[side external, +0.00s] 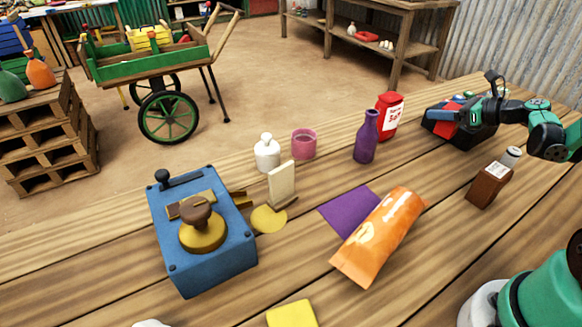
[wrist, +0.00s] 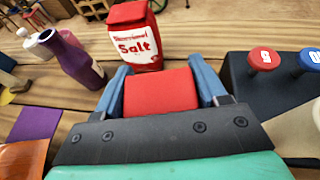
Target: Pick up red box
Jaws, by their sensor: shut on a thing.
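The red box (side external: 446,119) is at the right of the table in the side view, at the end of my gripper (side external: 466,108). In the wrist view the red box (wrist: 160,91) fills the space between the two blue fingers of my gripper (wrist: 160,76), which are shut on it. Its lower part is hidden by the dark gripper body. I cannot tell whether it touches the table.
A red-and-white salt box (wrist: 136,38) stands just beyond the fingers, with a purple bottle (wrist: 76,58) left of it. A dark box with buttons (wrist: 268,112) is close on the right.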

